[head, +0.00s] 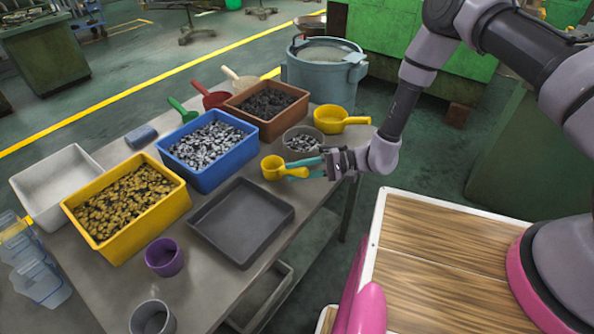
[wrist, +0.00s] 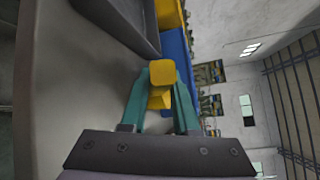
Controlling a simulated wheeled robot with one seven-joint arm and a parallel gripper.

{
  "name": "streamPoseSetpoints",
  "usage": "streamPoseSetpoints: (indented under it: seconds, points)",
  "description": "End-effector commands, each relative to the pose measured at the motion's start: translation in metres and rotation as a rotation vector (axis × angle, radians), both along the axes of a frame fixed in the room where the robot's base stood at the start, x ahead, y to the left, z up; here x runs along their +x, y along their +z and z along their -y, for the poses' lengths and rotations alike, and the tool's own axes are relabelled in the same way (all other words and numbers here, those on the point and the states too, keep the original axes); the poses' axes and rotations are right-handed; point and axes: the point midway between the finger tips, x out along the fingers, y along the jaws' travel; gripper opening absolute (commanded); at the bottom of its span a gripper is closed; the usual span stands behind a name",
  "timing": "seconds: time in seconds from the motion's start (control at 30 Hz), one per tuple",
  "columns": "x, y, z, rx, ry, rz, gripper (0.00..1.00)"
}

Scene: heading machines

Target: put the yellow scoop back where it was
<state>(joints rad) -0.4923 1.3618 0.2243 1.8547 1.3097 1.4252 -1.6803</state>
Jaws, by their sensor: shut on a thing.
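A small yellow scoop (head: 272,166) is in the grip of my gripper (head: 299,168), near the table's right edge. Its cup points left and its handle lies between the teal fingers. In the wrist view the yellow scoop (wrist: 162,74) shows between the fingertips of my gripper (wrist: 161,92). It is right of the blue bin (head: 222,172), in front of a grey bowl of metal pieces (head: 287,140) and behind the empty dark tray (head: 205,228). I cannot tell if it touches the table. A second, larger yellow scoop (head: 331,126) stands at the table's back right corner.
A yellow bin (head: 182,205), a brown bin (head: 273,131) and a white tray (head: 22,183) stand on the table (head: 200,280). Green (head: 183,110), red (head: 214,99) and cream (head: 243,84) scoops lie behind. A purple cup (head: 164,264) stands left of the dark tray.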

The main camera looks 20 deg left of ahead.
Motion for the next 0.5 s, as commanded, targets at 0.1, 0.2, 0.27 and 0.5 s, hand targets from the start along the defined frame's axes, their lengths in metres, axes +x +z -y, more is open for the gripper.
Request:
streamPoseSetpoints:
  seconds: [0.1, 0.2, 0.27, 0.5]
  points:
    - [0.0004, -0.0016, -0.0004, 0.001, 0.000, 0.001, 0.00]
    - [0.0004, -0.0014, -0.0003, 0.001, 0.000, 0.001, 0.00]
    - [0.0003, -0.0019, -0.0002, 0.001, 0.000, 0.001, 0.00]
    - [0.0001, -0.0043, -0.0001, 0.000, 0.000, 0.001, 0.59]
